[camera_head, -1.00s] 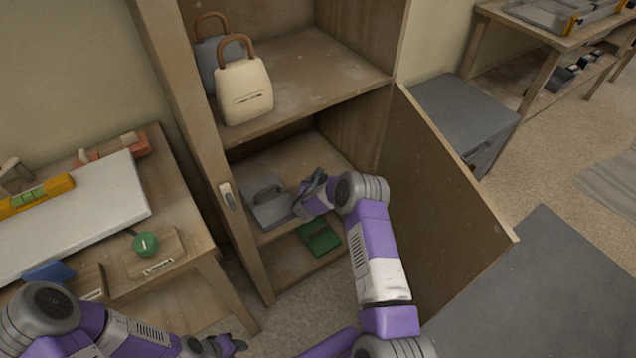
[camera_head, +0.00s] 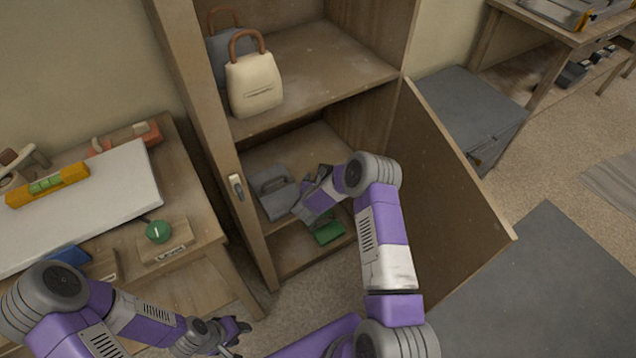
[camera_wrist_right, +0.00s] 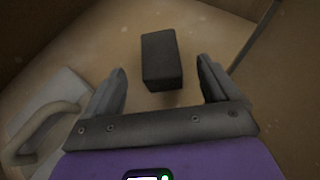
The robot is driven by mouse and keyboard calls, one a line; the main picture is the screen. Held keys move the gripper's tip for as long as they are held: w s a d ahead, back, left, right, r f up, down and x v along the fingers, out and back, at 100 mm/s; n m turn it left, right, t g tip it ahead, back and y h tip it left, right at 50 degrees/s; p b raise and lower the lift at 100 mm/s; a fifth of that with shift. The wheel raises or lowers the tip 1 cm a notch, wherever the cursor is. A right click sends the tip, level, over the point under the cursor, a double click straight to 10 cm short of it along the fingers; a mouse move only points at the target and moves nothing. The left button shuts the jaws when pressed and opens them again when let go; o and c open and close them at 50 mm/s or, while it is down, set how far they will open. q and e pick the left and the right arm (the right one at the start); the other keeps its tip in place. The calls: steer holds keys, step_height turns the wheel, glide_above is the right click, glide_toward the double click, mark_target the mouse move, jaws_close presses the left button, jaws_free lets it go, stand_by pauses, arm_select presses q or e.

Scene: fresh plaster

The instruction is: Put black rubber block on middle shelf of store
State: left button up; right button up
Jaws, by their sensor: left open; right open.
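The black rubber block (camera_wrist_right: 162,60) lies on a wooden shelf in the right wrist view, just beyond and between the fingertips, with gaps at both sides. My right gripper (camera_head: 310,192) is open inside the store (camera_head: 262,245), over the middle shelf (camera_head: 318,142). The block is hidden in the head view, behind my gripper. My left gripper (camera_head: 238,336) is open and empty, low in front of the store, right of the left table.
A grey handled tool (camera_head: 275,195) is on the middle shelf, left of my right gripper. Bags (camera_head: 256,88) stand on the shelf above; a green item (camera_head: 328,232) lies below. The open door (camera_head: 450,185) borders my right arm. A table (camera_head: 200,215) is at left.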

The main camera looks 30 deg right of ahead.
steer(key=p+v, duration=0.1)
steer(key=v, duration=0.4)
stand_by(0.4)
steer(key=s+a+f+n+g+y+p, duration=0.25)
steer(key=s+a+n+y, duration=0.75)
steer(key=n, duration=1.2)
steer(key=s+a+r+n+g+y+p, duration=0.1)
steer(key=s+a+n+g, duration=0.2)
steer(key=s+n, duration=0.6)
steer(key=s+a+r+n+g+p, duration=0.1)
steer(key=s+a+n+g, duration=0.2)
steer(key=s+a+n, duration=0.4)
steer(key=s+n, duration=0.2)
steer(key=shift+s+a+n+y+p, duration=0.15)
steer(key=shift+s+n+y+p, duration=0.15)
steer(key=shift+s+y+p, duration=0.1)
steer(key=shift+s+n+g, duration=0.25)
steer(key=shift+s+n, duration=0.2)
steer(key=shift+n, duration=0.05)
steer(key=shift+c, duration=0.3)
